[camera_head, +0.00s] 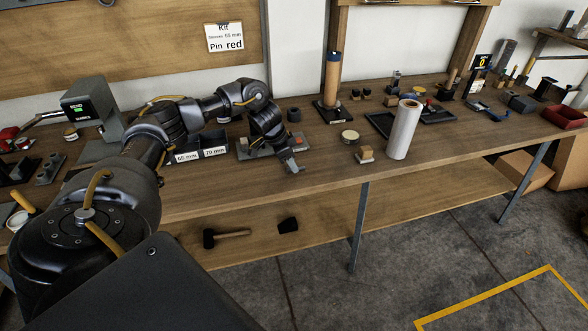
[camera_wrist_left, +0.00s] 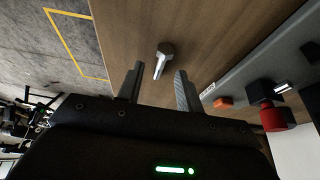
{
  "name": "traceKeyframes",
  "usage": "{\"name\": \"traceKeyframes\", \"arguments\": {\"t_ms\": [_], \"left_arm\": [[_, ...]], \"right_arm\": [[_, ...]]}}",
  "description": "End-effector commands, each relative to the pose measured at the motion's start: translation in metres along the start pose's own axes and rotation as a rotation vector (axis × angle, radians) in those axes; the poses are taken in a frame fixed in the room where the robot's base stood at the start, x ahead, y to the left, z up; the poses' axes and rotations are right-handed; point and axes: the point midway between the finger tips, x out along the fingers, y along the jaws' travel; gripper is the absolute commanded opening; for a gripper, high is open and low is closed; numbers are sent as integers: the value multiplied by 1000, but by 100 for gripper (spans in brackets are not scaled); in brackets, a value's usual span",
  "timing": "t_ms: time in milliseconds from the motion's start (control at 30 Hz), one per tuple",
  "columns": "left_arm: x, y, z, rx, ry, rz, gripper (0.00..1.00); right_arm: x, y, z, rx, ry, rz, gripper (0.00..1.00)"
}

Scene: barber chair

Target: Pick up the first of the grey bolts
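A grey bolt (camera_wrist_left: 165,50) with a thick head lies on the wooden bench top in the left wrist view. Its shank points back toward my left gripper. My left gripper (camera_wrist_left: 160,69) is open, with one finger on each side of the bolt's shank and a gap on both sides. I cannot tell its height above the bench. In the head view my left gripper (camera_head: 293,168) is low over the bench near its front edge, and the bolt cannot be made out there. My right gripper is in neither view.
A grey fixture (camera_wrist_left: 238,82) with an orange part (camera_wrist_left: 223,102) and a red knob (camera_wrist_left: 272,116) is close beside the gripper. Bins (camera_head: 200,153) labelled 65 mm and 70 mm stand left. A white roll (camera_head: 403,130) stands right. Bench front (camera_head: 320,178) is clear.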

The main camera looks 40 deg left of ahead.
Motion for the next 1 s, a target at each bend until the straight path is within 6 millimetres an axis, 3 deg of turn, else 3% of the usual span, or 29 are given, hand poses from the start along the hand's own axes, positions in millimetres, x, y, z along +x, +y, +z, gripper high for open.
{"name": "traceKeyframes", "arguments": {"t_ms": [133,367,667,1000], "left_arm": [[15,0,-1,0,1,1,36],[17,0,-1,0,2,-1,36],[17,0,-1,0,2,0,1],[16,0,-1,0,2,-1,0]], "right_arm": [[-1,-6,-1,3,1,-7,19],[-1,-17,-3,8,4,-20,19],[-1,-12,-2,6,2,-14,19],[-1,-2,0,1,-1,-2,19]]}}
